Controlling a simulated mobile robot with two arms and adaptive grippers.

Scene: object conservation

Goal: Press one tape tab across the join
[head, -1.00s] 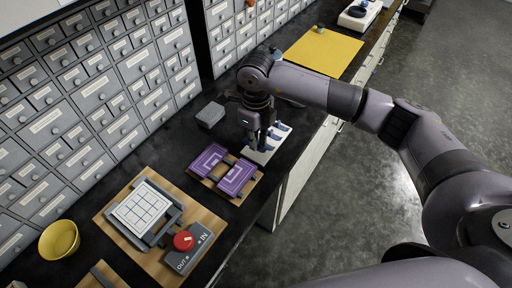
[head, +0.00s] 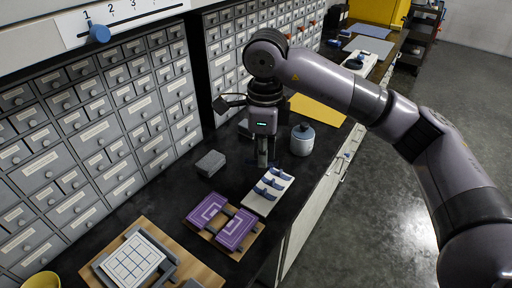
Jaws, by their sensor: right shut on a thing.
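Two purple pieces with pale line patterns, the left one (head: 208,210) and the right one (head: 236,229), lie side by side on a wooden board, with a narrow dark join between them. Several blue tape tabs (head: 268,189) sit on a white card (head: 257,205) just behind and to the right of the pieces. My right gripper (head: 264,163) points down just behind the card, its fingers shut on a tape tab that is mostly hidden at this angle. My left gripper is not in view.
A grey block (head: 210,163) stands left of the gripper, and a lidded grey jar (head: 302,139) stands close on its right. A white grid plate (head: 132,259) is at the front left. Drawer cabinets (head: 90,120) line the back. A yellow mat (head: 318,110) lies farther along the counter.

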